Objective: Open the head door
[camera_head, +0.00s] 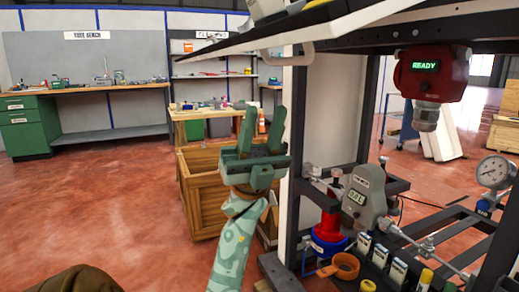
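A white panel with a black edge (340,20), which looks like the head door, slants across the top of the view on the dispenser frame (296,140). It stands out to the left of the frame. A pale handle (303,55) hangs at its underside. My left gripper (265,116) is grey-green, points upward and is open with nothing between its fingers. It is below the panel and handle, apart from both, and just left of the frame's white side. My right gripper is not in view.
A red unit reading READY (424,70) hangs under the frame's top. A grey meter (364,194), a pressure gauge (493,171) and an orange cup (343,266) sit lower on the dispenser. A wooden crate (208,195) stands behind my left gripper. The red floor at left is clear.

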